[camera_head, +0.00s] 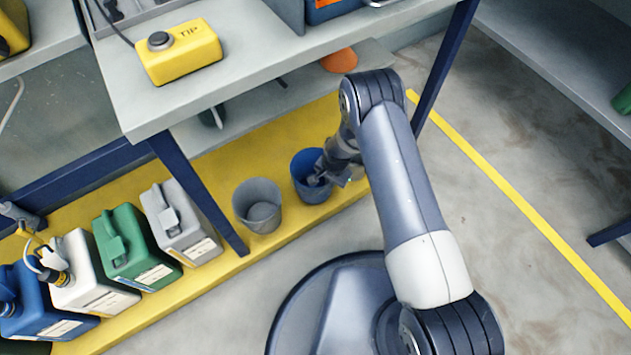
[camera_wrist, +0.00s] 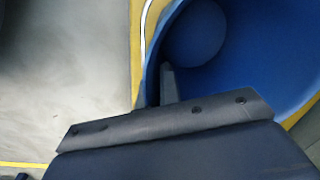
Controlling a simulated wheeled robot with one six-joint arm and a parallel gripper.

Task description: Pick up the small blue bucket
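The small blue bucket (camera_head: 308,190) stands upright on the yellow strip under the bench, just right of a grey bucket. My gripper (camera_head: 322,178) reaches to its right side, at and partly over its opening. In the wrist view the blue bucket (camera_wrist: 225,65) fills the upper right, open towards the camera, with a thin pale handle along its left edge. One grey finger of my gripper (camera_wrist: 168,84) shows close to the bucket's left wall, seemingly inside the rim. The other finger is hidden, so I cannot tell whether the gripper is closed on the wall.
A grey bucket (camera_head: 257,208) stands close to the left of the blue one. A blue table leg (camera_head: 195,190) and several jugs, such as the green one (camera_head: 130,250), are farther left. The bench top (camera_head: 260,70) overhangs behind. Open floor (camera_head: 480,220) lies to the right.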

